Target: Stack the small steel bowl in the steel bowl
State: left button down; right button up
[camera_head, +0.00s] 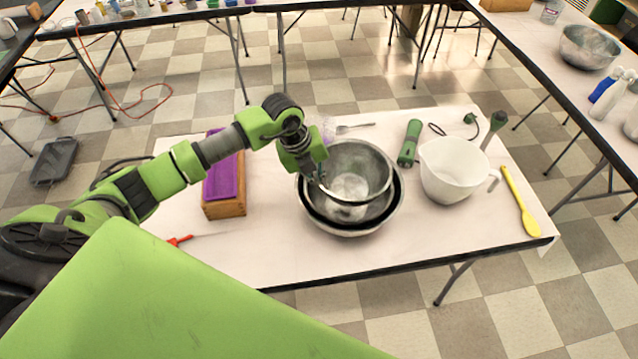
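The small steel bowl (349,188) is over the opening of the larger steel bowl (350,231) on the white table. Its rim sits off-centre toward the back and looks higher than the larger rim. A dark gap shows between them at the front and right. Whether their bottoms touch is hidden. My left gripper (318,178) is at the small bowl's left rim and looks shut on it; the fingertips are partly hidden. My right gripper is not in view.
A wooden box with a purple top (224,178) stands left of the bowls. A white pitcher (450,172), a green-handled tool (409,143) and a yellow spoon (521,202) are on the right. A fork (355,127) lies behind.

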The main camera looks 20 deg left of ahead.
pick_arm(q)
notch_tip(320, 180, down, 2)
jog(key=shift+a+f+p, duration=0.15)
jog(key=shift+f+p, duration=0.05)
jog(key=shift+p, duration=0.2)
jog(key=shift+f, duration=0.1)
jog(key=shift+f+b, duration=0.55)
jog(key=c, duration=2.6)
grip_release()
jog(key=shift+o, duration=0.2)
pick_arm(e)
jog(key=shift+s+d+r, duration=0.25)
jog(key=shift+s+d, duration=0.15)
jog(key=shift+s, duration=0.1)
pick_arm(q)
jog(key=shift+r, duration=0.1)
